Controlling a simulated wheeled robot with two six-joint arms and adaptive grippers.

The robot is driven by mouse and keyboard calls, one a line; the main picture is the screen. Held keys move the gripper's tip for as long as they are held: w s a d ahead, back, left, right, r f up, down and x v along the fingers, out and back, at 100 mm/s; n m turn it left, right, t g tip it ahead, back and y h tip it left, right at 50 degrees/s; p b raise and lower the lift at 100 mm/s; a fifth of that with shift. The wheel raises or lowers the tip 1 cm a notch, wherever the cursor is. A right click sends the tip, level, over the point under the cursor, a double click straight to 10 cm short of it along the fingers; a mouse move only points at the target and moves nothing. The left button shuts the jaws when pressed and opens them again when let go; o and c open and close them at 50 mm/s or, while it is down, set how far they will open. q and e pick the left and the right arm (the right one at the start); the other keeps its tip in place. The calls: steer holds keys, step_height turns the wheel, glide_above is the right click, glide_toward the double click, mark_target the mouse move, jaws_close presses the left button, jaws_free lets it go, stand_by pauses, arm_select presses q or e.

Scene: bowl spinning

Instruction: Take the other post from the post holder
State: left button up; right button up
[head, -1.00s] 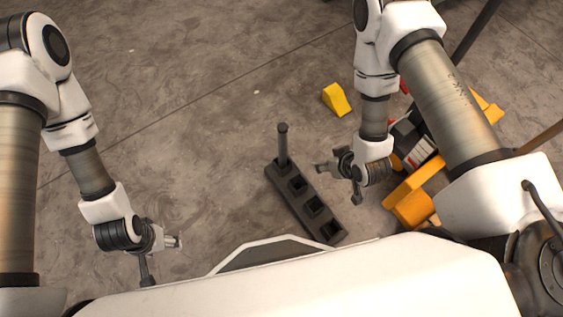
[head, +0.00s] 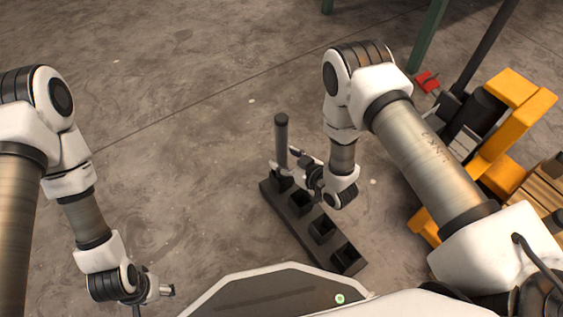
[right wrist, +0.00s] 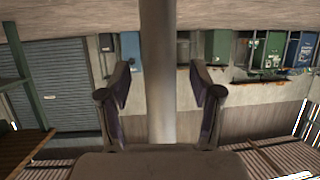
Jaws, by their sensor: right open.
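A dark, round upright post (head: 281,133) stands in the far-left socket of the post holder (head: 300,231), a long dark block on the floor. The holder's other visible sockets look empty. My right gripper (head: 284,164) is open at the lower part of the post, with its fingers around it. In the right wrist view the post (right wrist: 159,45) runs vertically between the two spread fingers (right wrist: 163,88), with a gap on each side. My left gripper (head: 154,298) is low at the left, away from the holder, fingers apart and holding nothing visible; its lower finger is cut by the frame edge.
Yellow equipment (head: 510,130) and a wooden pallet (head: 543,190) stand at the right, beyond my right arm. A green leg (head: 428,38) rises at the top right. The floor left of the holder is clear.

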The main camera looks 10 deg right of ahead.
steer(key=shift+x, duration=1.1)
jaws_close()
